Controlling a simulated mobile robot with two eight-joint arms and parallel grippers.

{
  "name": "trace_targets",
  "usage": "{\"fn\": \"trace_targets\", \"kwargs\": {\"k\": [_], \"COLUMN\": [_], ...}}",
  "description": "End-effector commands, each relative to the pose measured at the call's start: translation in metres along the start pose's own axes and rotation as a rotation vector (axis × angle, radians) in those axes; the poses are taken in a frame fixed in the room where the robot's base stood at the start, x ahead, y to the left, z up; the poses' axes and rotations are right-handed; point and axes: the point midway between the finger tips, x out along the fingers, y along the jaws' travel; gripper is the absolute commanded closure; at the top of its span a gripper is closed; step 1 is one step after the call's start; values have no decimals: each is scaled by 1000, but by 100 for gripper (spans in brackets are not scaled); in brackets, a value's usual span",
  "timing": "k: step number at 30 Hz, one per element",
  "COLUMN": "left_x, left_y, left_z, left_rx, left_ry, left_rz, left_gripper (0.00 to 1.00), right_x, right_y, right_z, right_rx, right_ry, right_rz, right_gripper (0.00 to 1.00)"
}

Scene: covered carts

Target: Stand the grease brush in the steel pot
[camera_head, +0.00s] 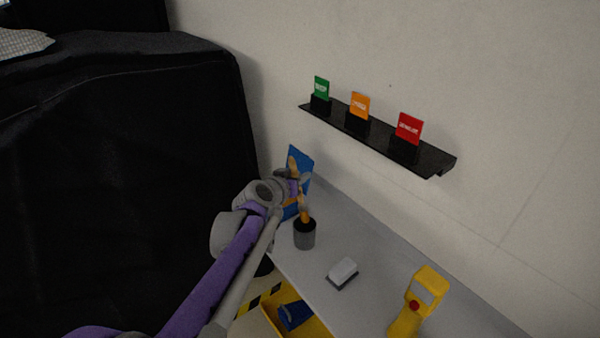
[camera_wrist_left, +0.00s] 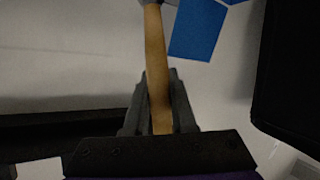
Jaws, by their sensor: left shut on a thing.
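My left gripper (camera_head: 301,184) is shut on the grease brush, whose wooden handle (camera_wrist_left: 155,60) runs between the fingers (camera_wrist_left: 158,105) in the left wrist view. A grey part of the brush is cut off at that view's top edge. In the head view the tan-orange lower part of the brush (camera_head: 305,214) points down at the mouth of the steel pot (camera_head: 304,240). The pot is a small grey cylinder with a dark inside, upright on the grey bench. I cannot tell whether the brush tip is inside the pot or just above it. My right gripper is out of view.
A blue card (camera_head: 300,157) stands behind the gripper. A white-and-grey block (camera_head: 342,271) and a yellow device (camera_head: 430,283) are on the bench (camera_head: 375,260). A black wall shelf (camera_head: 379,142) holds green, orange and red cards. A yellow bin (camera_head: 273,318) is below; a black-covered cart is left.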

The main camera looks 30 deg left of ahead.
Motion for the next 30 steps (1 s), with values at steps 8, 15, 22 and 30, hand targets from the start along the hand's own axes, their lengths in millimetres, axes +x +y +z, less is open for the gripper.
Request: {"fn": "trace_targets", "kwargs": {"k": [8,15,22,30], "left_x": [8,15,19,20], "left_y": [-5,-8,-11,-11], "left_z": [22,39,50,52], "left_rx": [-1,-1,0,0], "left_ry": [-1,0,0,1], "left_rz": [1,0,0,0], "left_gripper": [100,100,100,100], "right_x": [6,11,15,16], "right_y": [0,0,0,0], "right_z": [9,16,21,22], "right_rx": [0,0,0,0], "right_ry": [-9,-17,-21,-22], "right_rz": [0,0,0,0], "right_gripper": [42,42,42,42]}}
